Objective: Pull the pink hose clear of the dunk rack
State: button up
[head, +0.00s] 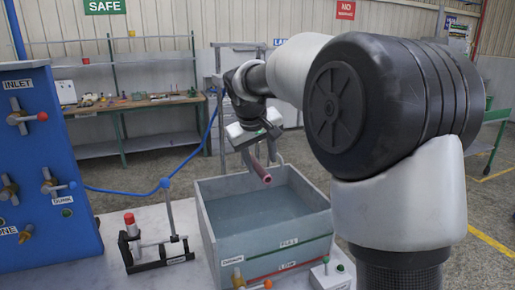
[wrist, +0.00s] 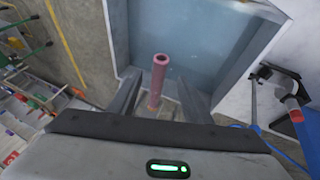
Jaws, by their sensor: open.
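The pink hose (head: 260,170) hangs with its open end above the water, near the back wall of the grey tank (head: 213,240). My gripper (head: 262,154) is at the hose. In the wrist view, the hose (wrist: 156,84) runs between the two spread fingers of my gripper (wrist: 160,80), with space on both sides. The fingers are open; I cannot tell whether either touches the hose. A grey metal frame (head: 217,85) stands behind the tank, partly hidden by my arm. The hose's upper part is hidden behind my gripper.
A small green-knobbed box (head: 330,275) sits at the tank's front right.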

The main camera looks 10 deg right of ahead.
aim_at(266, 175)
jog(key=x, duration=0.6)
jog(key=shift+w+d+f, duration=0.1)
jog(key=shift+w+f, duration=0.05)
grip_shut()
jog(key=shift+s+d+b, duration=0.15)
jog(key=shift+s+b, duration=0.4)
jog(key=shift+s, duration=0.15)
dwell(0.6)
jog(key=shift+s+d+b, duration=0.2)
jog(key=shift+s+b, duration=0.35)
jog(key=shift+s, duration=0.65)
jog(key=shift+s+d+b, duration=0.25)
jog(key=shift+s+b, duration=0.25)
jog(key=shift+s, duration=0.65)
